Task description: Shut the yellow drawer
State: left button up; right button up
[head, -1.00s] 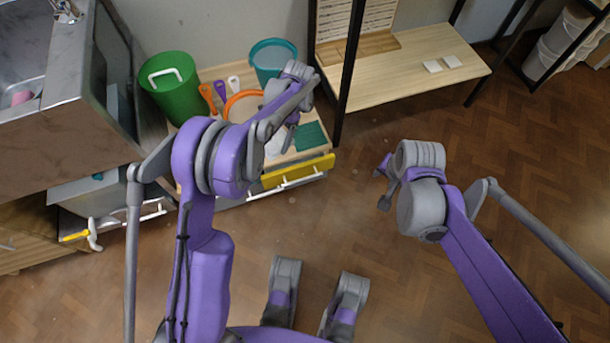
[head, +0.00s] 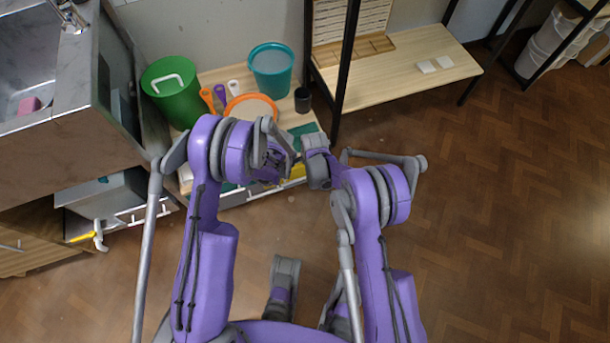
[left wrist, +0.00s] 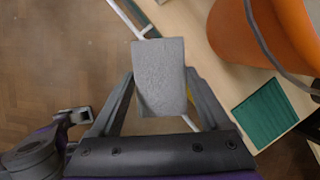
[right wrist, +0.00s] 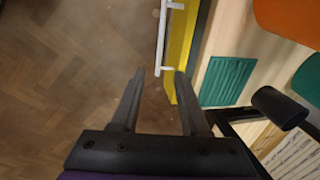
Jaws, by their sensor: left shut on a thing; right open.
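The yellow drawer (right wrist: 183,45) has a long white bar handle (right wrist: 162,40). It is set in the low wooden-topped unit and is mostly hidden behind my arms in the head view (head: 296,173). How far it stands out is hard to tell. My right gripper (right wrist: 160,74) is open and empty, pointing at the drawer's near end, with its right finger in front of the yellow edge. My left gripper (left wrist: 160,72) is shut on a grey block (left wrist: 158,95), held above the front of the unit. A yellow sliver shows beside that block.
On the unit stand a green bucket (head: 174,92), a teal bucket (head: 272,72), an orange-rimmed tub (head: 250,106), a dark cup (head: 303,99) and a green ribbed mat (right wrist: 228,80). A black shelf post (head: 345,80) rises close by. The right floor is clear.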

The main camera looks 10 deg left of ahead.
pick_arm(q)
jog(key=shift+f, duration=0.1)
notch_tip(320, 180, down, 3)
jog(key=shift+r+b, duration=0.2)
jog(key=shift+b, duration=0.85)
pick_arm(e)
jog(key=f, duration=0.4)
jog(key=w+a+f, duration=0.1)
jog(key=f, duration=0.7)
jog(key=shift+w+a+f, duration=0.1)
jog(key=shift+w+a, duration=0.2)
jog(key=shift+w, duration=0.1)
grip_shut()
